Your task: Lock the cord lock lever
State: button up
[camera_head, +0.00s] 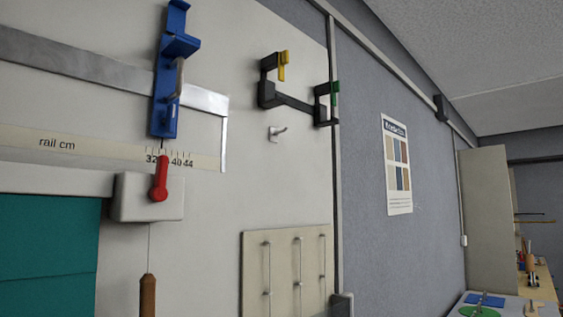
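The red cord lock lever (160,180) is on a white block (128,197) fixed to the wall panel at the left. The lever is nearly upright, slightly tilted, with its rounded end at the bottom. A thin cord runs from the block down to a brown wooden handle (148,296), which hangs below it at the picture's bottom edge. A blue slider (165,100) with a metal hook is on the metal rail (206,99) above the lever. My gripper is not in view, and I see nothing touching the lever.
A scale strip (60,143) marked "rail cm" runs behind the slider. A teal panel (50,250) hangs at lower left. A black bracket (295,102) with yellow and green clips, a small hook (277,132) and a beige board (255,290) with rods are to the right.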

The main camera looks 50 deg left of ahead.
aim_at(158, 192)
jog(key=i, duration=0.4)
jog(key=u, duration=2)
